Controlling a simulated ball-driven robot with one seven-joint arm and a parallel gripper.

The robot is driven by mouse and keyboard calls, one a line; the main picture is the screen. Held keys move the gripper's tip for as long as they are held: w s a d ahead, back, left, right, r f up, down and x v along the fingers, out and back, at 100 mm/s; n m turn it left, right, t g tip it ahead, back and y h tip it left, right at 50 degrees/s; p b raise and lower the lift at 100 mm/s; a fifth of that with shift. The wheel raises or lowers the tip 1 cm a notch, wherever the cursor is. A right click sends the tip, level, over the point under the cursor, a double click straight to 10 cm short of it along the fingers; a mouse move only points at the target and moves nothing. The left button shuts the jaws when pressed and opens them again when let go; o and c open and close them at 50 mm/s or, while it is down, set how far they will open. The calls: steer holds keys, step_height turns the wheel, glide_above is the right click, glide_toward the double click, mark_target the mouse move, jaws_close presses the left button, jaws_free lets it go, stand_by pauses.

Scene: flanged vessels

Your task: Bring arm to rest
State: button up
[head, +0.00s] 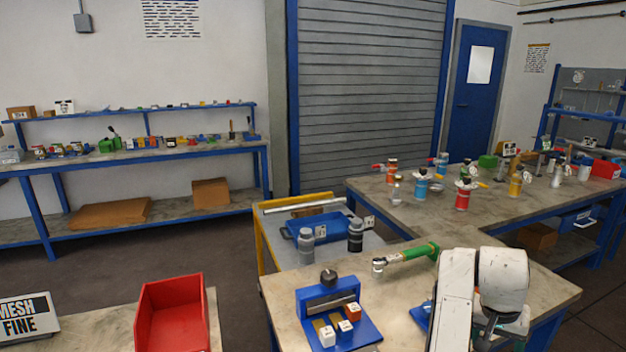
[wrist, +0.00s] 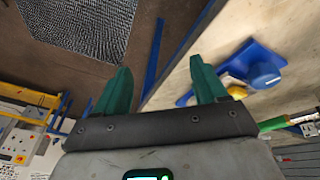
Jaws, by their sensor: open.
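My white arm (head: 472,295) is folded over the right end of the near workbench in the head view. My gripper (wrist: 160,66) shows in the wrist view with its two green fingers wide apart and nothing between them. A blue piece with a round knob (wrist: 265,76) lies on the bench beyond the right finger.
The near bench holds a blue fixture (head: 340,318) and a green-handled tool (head: 410,256) close to my arm. A cart (head: 262,222) carries a blue tray (head: 295,226) and two grey vessels. Several flanged vessels stand on the back bench (head: 400,198). A red bin (head: 175,312) is at front left.

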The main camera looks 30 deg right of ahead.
steer(key=s+a+f+n+y, duration=0.1)
steer(key=s+a+f+n, duration=0.2)
steer(key=a, duration=0.7)
steer(key=s+a+f+n+t+y, duration=0.1)
steer(key=s+a+f+n, duration=0.2)
steer(key=a+f+n, duration=0.3)
steer(key=s+a+f+n+y, duration=0.1)
steer(key=s+a+f+n, duration=0.3)
steer(key=a, duration=1)
step_height(320, 180, down, 3)
steer(key=shift+t, duration=0.3)
steer(key=shift+a, duration=0.1)
